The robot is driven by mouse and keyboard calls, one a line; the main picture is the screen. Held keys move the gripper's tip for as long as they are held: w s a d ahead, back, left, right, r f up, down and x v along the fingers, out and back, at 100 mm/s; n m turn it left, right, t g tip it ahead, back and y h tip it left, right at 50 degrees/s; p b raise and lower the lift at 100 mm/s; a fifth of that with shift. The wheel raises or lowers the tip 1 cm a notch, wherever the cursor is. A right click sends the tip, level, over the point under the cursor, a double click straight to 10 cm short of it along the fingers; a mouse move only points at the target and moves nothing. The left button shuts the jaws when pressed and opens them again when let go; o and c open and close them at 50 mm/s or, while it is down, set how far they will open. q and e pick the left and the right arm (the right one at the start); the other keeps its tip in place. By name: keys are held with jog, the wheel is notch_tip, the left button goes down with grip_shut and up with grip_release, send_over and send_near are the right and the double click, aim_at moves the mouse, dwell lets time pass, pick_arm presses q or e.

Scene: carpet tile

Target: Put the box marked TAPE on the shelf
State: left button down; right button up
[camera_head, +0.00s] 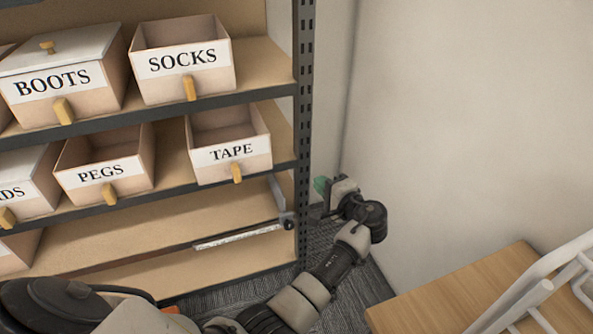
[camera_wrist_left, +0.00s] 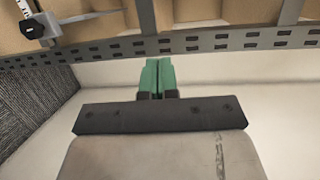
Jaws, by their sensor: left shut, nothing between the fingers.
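The open-topped box marked TAPE (camera_head: 232,154) sits upright on the second shelf board from the top in view (camera_head: 282,135), at its right end near the dark metal post (camera_head: 303,100). The box looks empty, with a yellow pull on its front. My left gripper (camera_head: 321,186) is right of the post, below and to the right of the TAPE box, apart from it. In the left wrist view its green fingers (camera_wrist_left: 157,76) are together with nothing between them, pointing toward a slotted metal post. My right gripper is not in view.
Boxes marked BOOTS (camera_head: 52,84), SOCKS (camera_head: 182,60) and PEGS (camera_head: 103,172) share the shelves. A measuring tool with a white scale (camera_head: 238,237) shows by the lower shelf. A wooden table (camera_head: 450,297) with a white rack (camera_head: 535,290) stands at bottom right. The wall is close behind my gripper.

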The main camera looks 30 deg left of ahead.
pick_arm(q)
notch_tip(320, 180, up, 5)
jog(key=n+g+y, duration=0.1)
jog(key=n+y, duration=0.1)
jog(key=w+a, duration=0.1)
jog(key=a, duration=1.1)
jog(key=shift+a+r, duration=0.25)
jog(key=shift+a, duration=0.05)
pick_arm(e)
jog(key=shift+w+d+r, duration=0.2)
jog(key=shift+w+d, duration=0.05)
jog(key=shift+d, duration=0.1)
